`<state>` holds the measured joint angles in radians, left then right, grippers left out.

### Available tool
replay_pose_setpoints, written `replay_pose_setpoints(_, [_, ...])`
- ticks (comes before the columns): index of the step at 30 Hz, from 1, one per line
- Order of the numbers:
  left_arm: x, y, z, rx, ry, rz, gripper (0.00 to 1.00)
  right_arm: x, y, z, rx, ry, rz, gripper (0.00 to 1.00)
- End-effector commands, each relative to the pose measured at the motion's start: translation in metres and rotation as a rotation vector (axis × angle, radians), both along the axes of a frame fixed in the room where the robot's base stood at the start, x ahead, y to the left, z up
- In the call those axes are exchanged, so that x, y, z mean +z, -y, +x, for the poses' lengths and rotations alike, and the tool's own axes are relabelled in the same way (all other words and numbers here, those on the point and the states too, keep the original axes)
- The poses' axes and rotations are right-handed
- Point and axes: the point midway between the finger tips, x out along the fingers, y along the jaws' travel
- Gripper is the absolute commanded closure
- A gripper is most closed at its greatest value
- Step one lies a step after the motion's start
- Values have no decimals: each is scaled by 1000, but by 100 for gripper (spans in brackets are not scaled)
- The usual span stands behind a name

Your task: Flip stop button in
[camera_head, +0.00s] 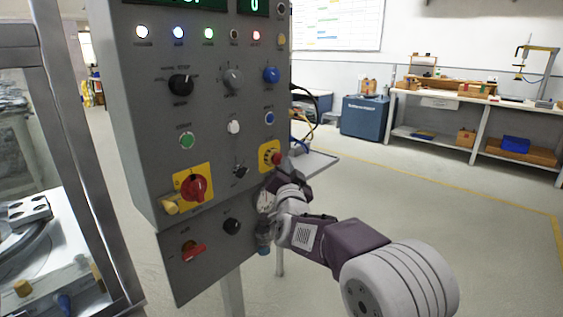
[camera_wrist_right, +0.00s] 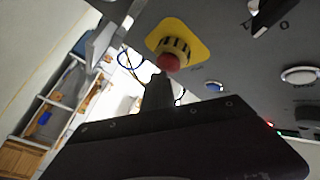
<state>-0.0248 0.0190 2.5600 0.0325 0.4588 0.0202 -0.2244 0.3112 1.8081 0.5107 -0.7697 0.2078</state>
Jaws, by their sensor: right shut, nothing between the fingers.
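The stop button is a red mushroom head (camera_head: 278,158) on a yellow plate (camera_head: 265,153) at the right edge of the grey control panel. In the right wrist view the red head (camera_wrist_right: 168,62) stands out from the panel on a black and yellow collar, with the yellow plate (camera_wrist_right: 201,45) around it. My right gripper (camera_head: 285,178) is close to the button, just below it in the head view. In the wrist view its shut, empty fingers (camera_wrist_right: 158,88) point at the red head; I cannot tell whether they touch it. My left gripper is not in view.
A small shelf (camera_head: 312,163) sticks out behind the panel. Open floor lies to the right, before a workbench (camera_head: 470,100).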

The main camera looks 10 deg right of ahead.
Motion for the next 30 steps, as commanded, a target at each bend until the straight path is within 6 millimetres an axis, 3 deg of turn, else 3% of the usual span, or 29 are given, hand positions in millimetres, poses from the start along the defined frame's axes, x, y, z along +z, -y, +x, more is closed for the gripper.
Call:
replay_pose_setpoints(7, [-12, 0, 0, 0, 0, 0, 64, -2, 9, -11, -1, 2, 1, 100])
replay_pose_setpoints(18, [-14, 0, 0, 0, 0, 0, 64, -1, 11, -14, 0, 1, 1, 100])
replay_pose_setpoints(30, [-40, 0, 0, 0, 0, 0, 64, -3, 36, -45, -2, 3, 1, 100])
